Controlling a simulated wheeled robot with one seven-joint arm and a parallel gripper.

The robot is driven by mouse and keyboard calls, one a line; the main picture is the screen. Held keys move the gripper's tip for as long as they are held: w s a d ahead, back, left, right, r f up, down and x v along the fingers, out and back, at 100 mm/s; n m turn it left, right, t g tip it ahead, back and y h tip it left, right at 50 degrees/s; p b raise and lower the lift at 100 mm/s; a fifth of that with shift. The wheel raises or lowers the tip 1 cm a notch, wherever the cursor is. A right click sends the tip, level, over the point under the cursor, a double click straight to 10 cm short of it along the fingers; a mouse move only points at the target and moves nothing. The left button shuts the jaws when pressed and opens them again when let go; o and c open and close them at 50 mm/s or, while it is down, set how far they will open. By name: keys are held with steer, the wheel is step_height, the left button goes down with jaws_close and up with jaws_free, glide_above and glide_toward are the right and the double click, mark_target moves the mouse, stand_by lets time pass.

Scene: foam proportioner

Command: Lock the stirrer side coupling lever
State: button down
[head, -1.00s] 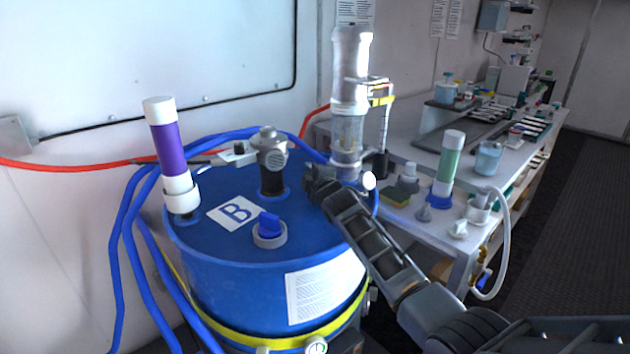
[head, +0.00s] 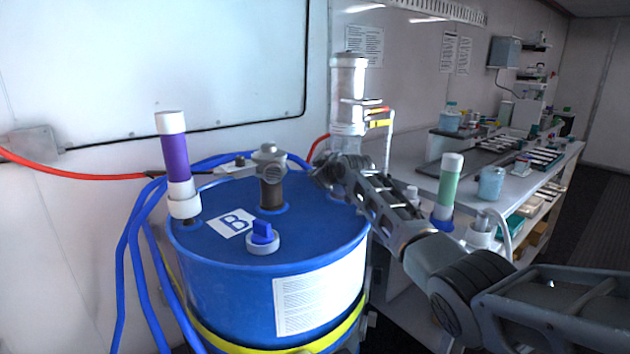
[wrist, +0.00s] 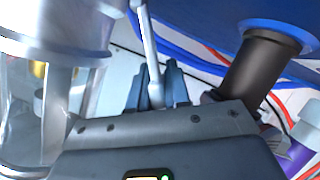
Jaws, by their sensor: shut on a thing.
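The metal and clear stirrer column (head: 347,100) stands upright at the back right of the blue drum (head: 290,270) in the head view. In the wrist view, its pale housing (wrist: 60,25) fills the upper left. The coupling lever (wrist: 147,40) is a slim light-grey bar running down from the top of the wrist view. My gripper (wrist: 157,88) is shut on the lever, with a dark finger on each side of it. In the head view, my gripper (head: 328,174) is beside the column's foot. The lever is hidden there by my arm.
A dark pipe with a grey cap (head: 271,180) rises from the drum lid, left of my gripper. A purple tube (head: 177,160) and a blue valve (head: 262,233) also stand on the lid. A bench (head: 520,185) with bottles is at right.

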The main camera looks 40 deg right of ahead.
steer(key=shift+d+r+m+y+b, duration=0.2)
steer(key=shift+d+m+y+b, duration=0.15)
steer(key=shift+d+m+b, duration=0.3)
steer(key=shift+d+r+m+y+b, duration=0.2)
steer(key=shift+d+m+y+b, duration=0.2)
steer(key=shift+b, duration=0.3)
steer(key=c, duration=1.2)
jaws_free()
steer(key=shift+o, duration=0.2)
steer(key=shift+a+r+p, duration=0.15)
steer(key=shift+p, duration=0.15)
